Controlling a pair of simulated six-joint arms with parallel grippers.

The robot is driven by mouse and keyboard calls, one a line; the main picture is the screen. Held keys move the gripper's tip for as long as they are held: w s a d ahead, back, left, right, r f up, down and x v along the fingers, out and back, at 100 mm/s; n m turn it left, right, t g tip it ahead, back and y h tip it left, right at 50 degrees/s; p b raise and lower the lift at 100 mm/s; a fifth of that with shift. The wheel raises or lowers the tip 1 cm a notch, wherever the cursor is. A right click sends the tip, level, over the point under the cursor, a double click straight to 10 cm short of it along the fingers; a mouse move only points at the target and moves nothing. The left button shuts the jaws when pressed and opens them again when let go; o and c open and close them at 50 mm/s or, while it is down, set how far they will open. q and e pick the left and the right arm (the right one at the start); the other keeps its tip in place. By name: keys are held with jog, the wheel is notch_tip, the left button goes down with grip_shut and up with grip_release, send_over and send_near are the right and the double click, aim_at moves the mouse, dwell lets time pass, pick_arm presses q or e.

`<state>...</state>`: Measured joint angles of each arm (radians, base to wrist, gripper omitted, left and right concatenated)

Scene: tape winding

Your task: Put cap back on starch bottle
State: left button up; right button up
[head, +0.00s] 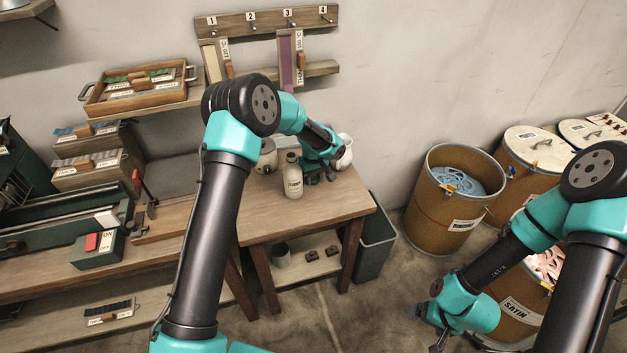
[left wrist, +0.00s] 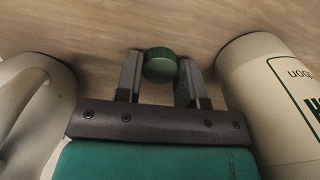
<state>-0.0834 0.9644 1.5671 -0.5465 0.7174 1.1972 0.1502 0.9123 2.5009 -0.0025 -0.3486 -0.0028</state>
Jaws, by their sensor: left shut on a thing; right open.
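The cream starch bottle (head: 293,180) stands upright on the small wooden table, its pale neck bare of a cap; its labelled side shows at the right of the left wrist view (left wrist: 262,85). My left gripper (head: 322,179) is low over the table, just right of the bottle. In the left wrist view its fingers (left wrist: 158,72) are shut on a small round green cap (left wrist: 160,62), close to the tabletop; I cannot tell whether the cap touches it. The cap is hidden in the head view. My right gripper (head: 433,326) is open and empty, away from the table at lower right.
A white jug (head: 346,149) stands right of my left gripper, and a beige vessel (head: 266,156) stands behind the bottle. The table (head: 325,203) is clear in front. A dark bin (head: 374,240) stands at its right side, with drums (head: 440,212) further right.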

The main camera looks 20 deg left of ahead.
aim_at(314, 179)
pick_arm(q)
jog(key=shift+c, duration=0.2)
notch_tip(314, 179, up, 10)
dwell(0.6)
dwell(0.4)
